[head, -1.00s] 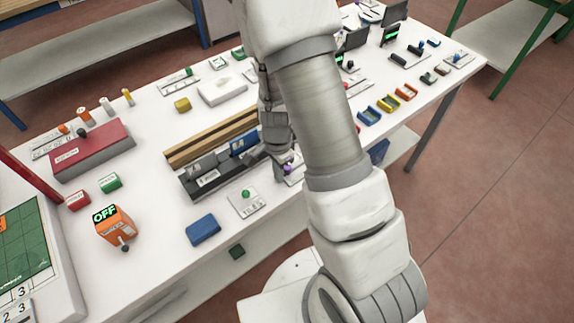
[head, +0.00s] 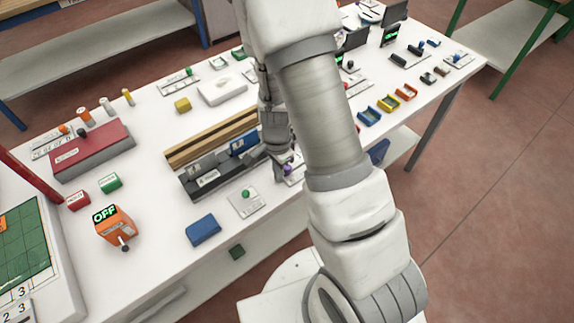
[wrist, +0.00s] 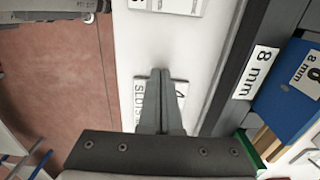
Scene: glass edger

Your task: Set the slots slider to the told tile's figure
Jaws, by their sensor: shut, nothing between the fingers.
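The slots slider is a small white plate (head: 294,179) with a purple knob (head: 288,169) near the bench's front edge in the head view. In the wrist view its plate (wrist: 140,96) shows the word SLOTS and part of a figure, and my fingers cover its middle. The knob and its setting cannot be made out there. My gripper (wrist: 160,75) is shut and empty, with its fingertips over this plate; contact cannot be told. A blue tile (wrist: 285,95) marked 8 mm stands in the dark rack (wrist: 235,80) to the right.
A second slider plate (head: 248,205) with a green knob lies left of the slots slider in the head view. A blue block (head: 203,229) and an orange OFF box (head: 114,228) stand further left. Coloured trays (head: 388,104) lie right of my arm.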

